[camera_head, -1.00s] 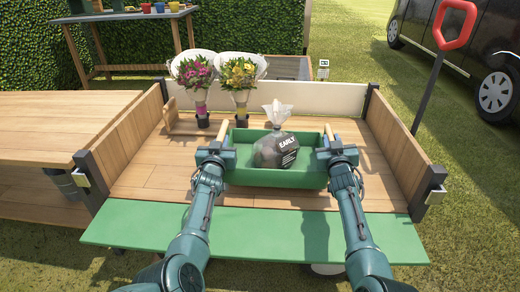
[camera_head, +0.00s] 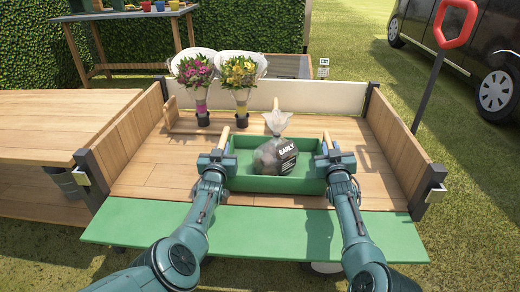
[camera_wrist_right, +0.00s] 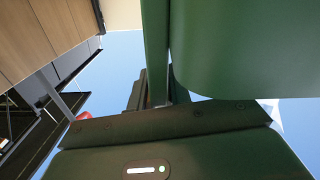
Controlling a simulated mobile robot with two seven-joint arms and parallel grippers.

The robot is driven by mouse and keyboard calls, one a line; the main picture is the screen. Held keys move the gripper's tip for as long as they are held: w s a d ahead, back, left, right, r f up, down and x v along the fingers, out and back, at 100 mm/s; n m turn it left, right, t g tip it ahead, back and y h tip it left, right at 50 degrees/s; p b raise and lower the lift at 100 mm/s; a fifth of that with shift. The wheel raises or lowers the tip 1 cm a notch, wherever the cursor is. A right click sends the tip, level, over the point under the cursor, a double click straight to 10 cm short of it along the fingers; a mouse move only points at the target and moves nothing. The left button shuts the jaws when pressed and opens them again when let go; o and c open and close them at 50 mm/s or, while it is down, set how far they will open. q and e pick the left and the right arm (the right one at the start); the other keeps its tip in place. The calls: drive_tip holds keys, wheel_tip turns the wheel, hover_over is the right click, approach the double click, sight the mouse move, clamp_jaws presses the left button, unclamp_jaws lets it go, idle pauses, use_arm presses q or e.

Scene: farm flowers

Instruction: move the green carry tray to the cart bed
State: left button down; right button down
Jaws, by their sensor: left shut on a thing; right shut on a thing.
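The green carry tray (camera_head: 270,185) is over the front middle of the wooden cart bed (camera_head: 150,182) and looks level. I cannot tell if its base touches the boards. It holds a clear bag with a dark label (camera_head: 275,157). My left gripper (camera_head: 222,152) is shut on the tray's left handle, and my right gripper (camera_head: 326,153) is shut on its right handle (camera_head: 327,138). Wooden handle ends stick out beyond the jaws. In the right wrist view, the tray's green side (camera_wrist_right: 240,45) fills the upper right, close to the gripper.
Two wrapped bouquets, one pink (camera_head: 196,80) and one yellow (camera_head: 240,80), stand at the back left of the bed. Wooden side walls bound the bed; its green front flap (camera_head: 130,228) is down. A wooden table (camera_head: 50,115) stands at the left. Bed boards right of the tray are clear.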

use_arm(q)
drive_tip(key=shift+w+a+f, duration=0.1)
drive_tip(key=shift+a+f, duration=0.2)
use_arm(e)
drive_tip(key=shift+d+f, duration=0.2)
drive_tip(key=shift+f, duration=0.1)
use_arm(q)
drive_tip(key=c, duration=1.8)
unclamp_jaws()
drive_tip(key=shift+f, duration=0.1)
use_arm(e)
drive_tip(key=c, duration=1.6)
unclamp_jaws()
drive_tip(key=shift+f, duration=0.15)
drive_tip(key=shift+c, duration=0.2)
use_arm(q)
drive_tip(key=shift+o, duration=1.3)
drive_tip(key=shift+d, duration=0.15)
use_arm(e)
drive_tip(key=o, duration=0.3)
drive_tip(key=shift+a, duration=0.1)
use_arm(q)
drive_tip(key=shift+o, duration=0.3)
use_arm(e)
drive_tip(key=shift+o, duration=0.3)
use_arm(q)
drive_tip(key=shift+d, duration=0.1)
use_arm(e)
drive_tip(key=shift+a, duration=0.1)
